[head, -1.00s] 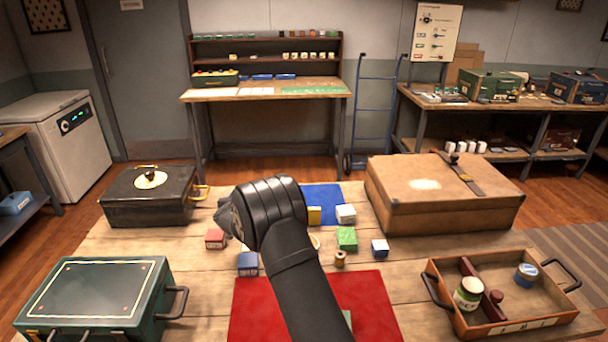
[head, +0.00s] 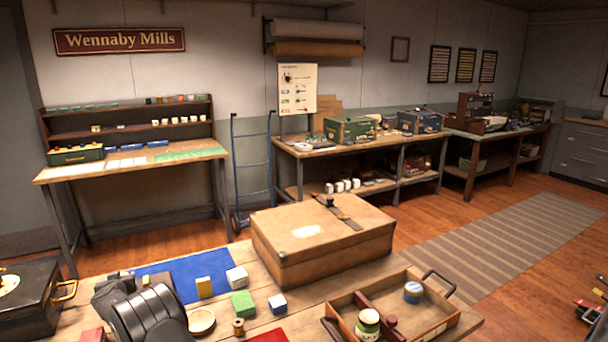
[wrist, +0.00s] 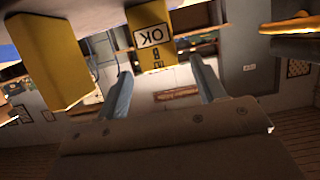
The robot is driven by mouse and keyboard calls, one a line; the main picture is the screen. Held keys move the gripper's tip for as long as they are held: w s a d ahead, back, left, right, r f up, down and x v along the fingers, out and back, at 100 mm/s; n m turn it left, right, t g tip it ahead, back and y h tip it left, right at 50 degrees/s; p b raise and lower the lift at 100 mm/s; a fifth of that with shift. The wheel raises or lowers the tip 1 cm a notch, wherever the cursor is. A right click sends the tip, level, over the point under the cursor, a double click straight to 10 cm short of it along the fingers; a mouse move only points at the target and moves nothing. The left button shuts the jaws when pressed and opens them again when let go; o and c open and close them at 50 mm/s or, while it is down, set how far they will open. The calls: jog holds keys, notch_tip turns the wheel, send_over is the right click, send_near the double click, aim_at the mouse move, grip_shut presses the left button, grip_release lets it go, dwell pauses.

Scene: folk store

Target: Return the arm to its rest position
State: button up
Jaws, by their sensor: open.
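My arm (head: 150,318) shows at the bottom left of the head view, low over the table, its front part reaching the edge of the blue mat. My gripper (wrist: 160,75) is open in the wrist view, its two grey fingers apart with nothing seen held. In the head view one yellow block (head: 204,287) stands on the blue mat (head: 170,272), right of my arm.
White (head: 237,277), green (head: 243,303) and blue-white (head: 278,304) blocks and a spool (head: 238,327) lie right of my arm. A brown case (head: 320,250) and an open tray (head: 445,325) stand further right. A black case (head: 28,305) is at left.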

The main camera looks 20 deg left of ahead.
jog(key=shift+x, duration=1.75)
jog(key=shift+w+a+f, duration=0.15)
jog(key=shift+w+f, duration=0.05)
